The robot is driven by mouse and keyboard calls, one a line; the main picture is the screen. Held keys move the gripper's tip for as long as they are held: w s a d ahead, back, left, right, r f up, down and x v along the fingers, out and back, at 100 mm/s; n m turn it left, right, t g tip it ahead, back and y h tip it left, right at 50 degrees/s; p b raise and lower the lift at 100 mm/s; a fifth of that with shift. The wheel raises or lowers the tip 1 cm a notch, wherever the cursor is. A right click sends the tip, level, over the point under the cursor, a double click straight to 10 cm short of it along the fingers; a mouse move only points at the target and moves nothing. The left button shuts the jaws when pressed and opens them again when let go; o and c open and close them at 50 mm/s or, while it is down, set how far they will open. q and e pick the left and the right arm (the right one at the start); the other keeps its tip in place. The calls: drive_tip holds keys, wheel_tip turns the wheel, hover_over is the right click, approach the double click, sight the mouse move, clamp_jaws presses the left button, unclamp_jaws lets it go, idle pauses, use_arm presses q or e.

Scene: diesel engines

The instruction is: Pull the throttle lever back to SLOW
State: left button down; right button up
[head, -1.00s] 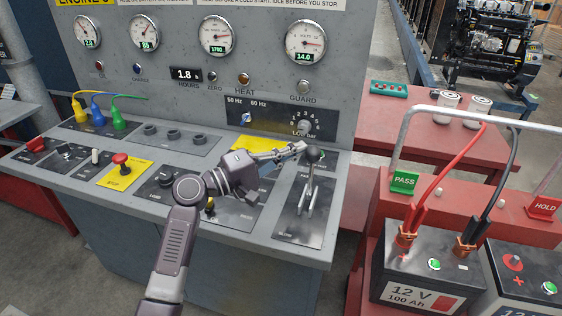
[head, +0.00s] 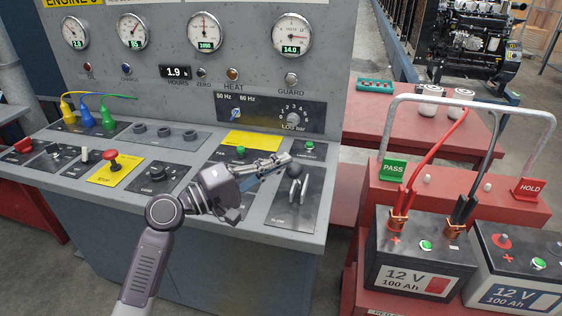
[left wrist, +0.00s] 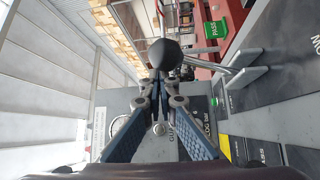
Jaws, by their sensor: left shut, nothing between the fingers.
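The throttle lever (head: 293,187) stands on a dark plate at the right end of the console, with a round black knob on top. My right gripper is not in view.
A red STOP button (head: 112,159) on a yellow plate and a LOAD knob (head: 157,173) lie left along the console. A green button (head: 308,145) is just behind the lever. A red stand to the right holds batteries (head: 418,258). Gauges (head: 205,33) line the upright panel.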

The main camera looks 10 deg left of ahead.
use_arm(q)
drive_tip(key=shift+s+d+f, duration=0.15)
drive_tip(key=shift+s+f, duration=0.05)
